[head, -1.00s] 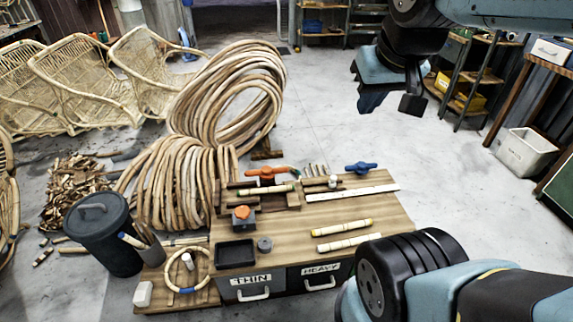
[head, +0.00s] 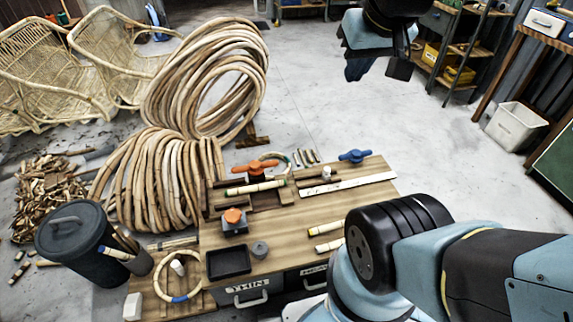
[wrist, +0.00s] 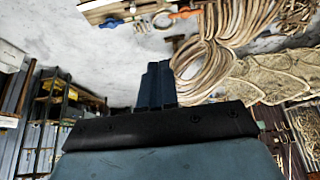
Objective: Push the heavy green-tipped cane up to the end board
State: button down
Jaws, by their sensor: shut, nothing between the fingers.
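A pale cane (head: 255,187) lies across the dark wooden blocks on the bench, just in front of the orange handle. Two yellow-banded canes (head: 325,228) lie farther right, partly hidden by my arm. My gripper (head: 357,69) is shut and empty, raised over the floor beyond the bench. Its blue fingers are together in the wrist view (wrist: 157,84).
The bench (head: 290,220) carries an orange handle (head: 255,169), a blue handle (head: 355,156), a white ruler-like strip (head: 348,185) and a black tray (head: 228,262). Cane coils (head: 160,180) stand at left.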

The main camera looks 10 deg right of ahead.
jog(key=w+f+m+g+y, duration=0.1)
jog(key=w+f+m+g, duration=0.1)
jog(key=w, duration=0.7)
jog(key=w+f+m+g+y, duration=0.1)
jog(key=w+f+m, duration=0.15)
jog(key=w, duration=0.65)
jog(key=w+d+f+m+g+y, duration=0.2)
jog(key=w+d+f+m+y, duration=0.15)
jog(key=w+f, duration=1.1)
jog(key=w+d+f+m+g+y, duration=0.1)
jog(key=w+d+f+m, duration=0.25)
jog(key=f, duration=0.65)
jog(key=w+d+f+m, duration=0.2)
jog(key=w+f, duration=0.2)
jog(key=f, duration=0.6)
jog(key=m+y, duration=0.3)
jog(key=m, duration=0.2)
send_near(279, 183)
jog(key=shift+n+h, duration=0.25)
jog(key=d+f, duration=0.1)
jog(key=f, duration=0.1)
jog(key=d+f, duration=0.1)
jog(key=w+f, duration=0.1)
jog(key=f, duration=0.1)
jog(key=shift+d+f, duration=0.3)
jog(key=shift+d, duration=0.1)
jog(key=shift+a+r, duration=0.15)
jog(key=shift+a, duration=1.7)
